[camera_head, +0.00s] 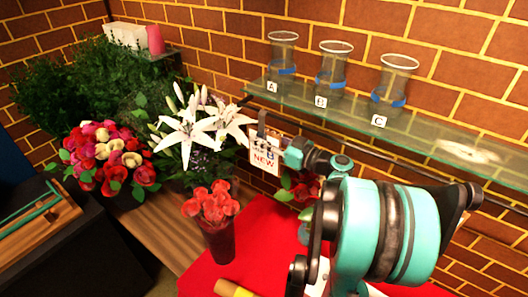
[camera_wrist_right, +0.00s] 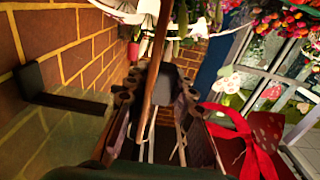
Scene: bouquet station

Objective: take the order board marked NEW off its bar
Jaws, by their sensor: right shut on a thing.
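The order board marked NEW (camera_head: 264,160) is a small pale card with a dark hook at its top. In the head view it is upright below the glass shelf, its hook up by the dark bar (camera_head: 340,142); I cannot tell if the hook still touches the bar. My right gripper (camera_head: 290,156) is at the board's right edge and shut on it. In the wrist view the board (camera_wrist_right: 158,65) appears edge-on as a thin brown strip between the fingers of the right gripper (camera_wrist_right: 158,95). My left gripper is out of view.
Glass jars A (camera_head: 283,65), B (camera_head: 332,72) and C (camera_head: 391,90) stand on the glass shelf (camera_head: 440,138) above. White lilies (camera_head: 195,130) are close left of the board. A dark vase of red flowers (camera_head: 216,225) stands below, by the red cloth (camera_head: 262,240).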

